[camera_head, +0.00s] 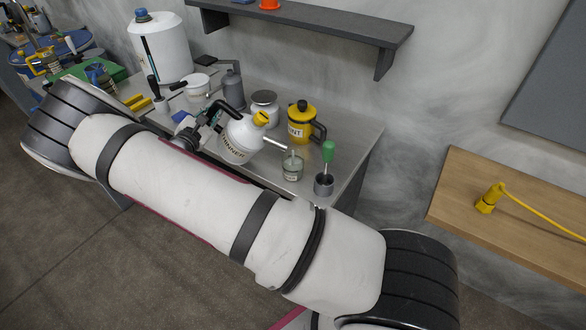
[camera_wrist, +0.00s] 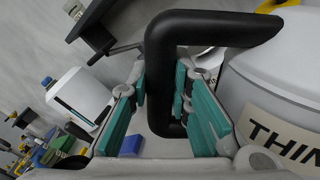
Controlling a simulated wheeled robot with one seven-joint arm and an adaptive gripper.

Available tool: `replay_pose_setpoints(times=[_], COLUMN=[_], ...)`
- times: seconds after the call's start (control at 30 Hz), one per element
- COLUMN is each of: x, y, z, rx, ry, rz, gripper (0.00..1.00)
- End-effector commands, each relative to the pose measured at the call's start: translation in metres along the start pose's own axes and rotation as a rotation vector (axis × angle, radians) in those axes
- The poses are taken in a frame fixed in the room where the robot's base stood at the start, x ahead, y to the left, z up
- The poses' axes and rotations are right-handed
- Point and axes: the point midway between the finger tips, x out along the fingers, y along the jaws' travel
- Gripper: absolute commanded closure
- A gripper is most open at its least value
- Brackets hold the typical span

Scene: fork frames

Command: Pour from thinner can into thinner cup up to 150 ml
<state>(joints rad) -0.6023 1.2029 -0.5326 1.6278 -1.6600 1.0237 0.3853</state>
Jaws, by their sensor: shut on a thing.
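The thinner can (camera_head: 239,140) is white with a yellow cap, a black handle and a spout pointing right. In the head view it is tilted, with the spout near the thinner cup (camera_head: 292,168). The cup is clear, stands on the bench and seems to hold some liquid; its level cannot be read. My gripper (camera_head: 215,113) is shut on the can's black handle. In the wrist view the green-padded fingers of my gripper (camera_wrist: 168,115) lie either side of the handle, and the can's body (camera_wrist: 285,75) fills the right side. Whether liquid is flowing cannot be told.
A yellow can (camera_head: 302,124) stands behind the cup. A grey pot with a green-handled tool (camera_head: 324,183) stands right of it, near the bench edge. A white tub (camera_head: 264,106) and a grey bottle (camera_head: 232,84) stand behind the thinner can. A dark shelf (camera_head: 310,25) hangs above.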

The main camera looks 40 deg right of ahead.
Motion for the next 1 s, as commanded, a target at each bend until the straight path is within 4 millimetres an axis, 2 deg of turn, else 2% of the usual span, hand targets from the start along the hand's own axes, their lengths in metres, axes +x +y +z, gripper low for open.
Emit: replay_pose_setpoints(times=[0.87,1.0], x=[0.001,0.002], y=[0.002,0.000], z=[0.003,-0.010], rx=[0.007,-0.033], ry=[-0.004,-0.002], rz=[0.002,0.003], gripper=[1.00,1.00])
